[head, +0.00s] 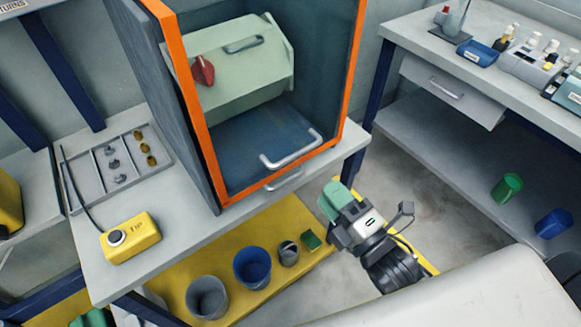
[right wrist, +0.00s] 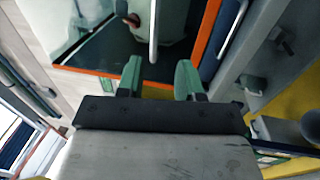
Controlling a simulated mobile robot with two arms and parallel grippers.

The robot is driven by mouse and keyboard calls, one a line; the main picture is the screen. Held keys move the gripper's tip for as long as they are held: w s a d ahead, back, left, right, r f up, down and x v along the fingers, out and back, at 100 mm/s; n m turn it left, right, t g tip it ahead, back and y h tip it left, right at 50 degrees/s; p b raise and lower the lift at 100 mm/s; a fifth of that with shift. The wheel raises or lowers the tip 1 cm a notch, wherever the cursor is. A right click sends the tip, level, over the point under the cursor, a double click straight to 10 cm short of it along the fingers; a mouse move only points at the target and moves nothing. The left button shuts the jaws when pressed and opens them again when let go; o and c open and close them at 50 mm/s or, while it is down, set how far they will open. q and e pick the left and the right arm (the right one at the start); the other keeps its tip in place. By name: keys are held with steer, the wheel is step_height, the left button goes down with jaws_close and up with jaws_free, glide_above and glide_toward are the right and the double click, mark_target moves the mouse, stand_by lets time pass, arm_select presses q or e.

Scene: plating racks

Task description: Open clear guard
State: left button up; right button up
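The clear guard (head: 245,145) is a see-through front panel within the orange-edged opening of a dark grey booth. It looks closed. A silver bar handle (head: 290,150) sits low on it. The handle also shows in the right wrist view (right wrist: 153,35), ahead of and between the finger lines. My right gripper (head: 333,198) is below and to the right of the handle, in front of the bench edge, apart from it. In the right wrist view its two green fingers (right wrist: 159,80) stand apart with nothing between them. My left gripper is not in view.
Behind the guard is a pale green box (head: 240,65) with a red knob (head: 203,71). A second handle (head: 285,180) is on the bench front below. A parts tray (head: 85,165) and yellow box (head: 130,238) lie left. Buckets (head: 252,266) stand on the yellow lower shelf.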

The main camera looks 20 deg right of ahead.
mark_target(298, 152)
steer(key=x, duration=0.3)
steer(key=p+x, duration=0.1)
steer(key=x, duration=0.3)
steer(key=p+x, duration=0.1)
steer(key=x, duration=0.2)
steer(key=shift+w+r, duration=0.3)
steer(key=shift+r, duration=0.15)
jaws_close()
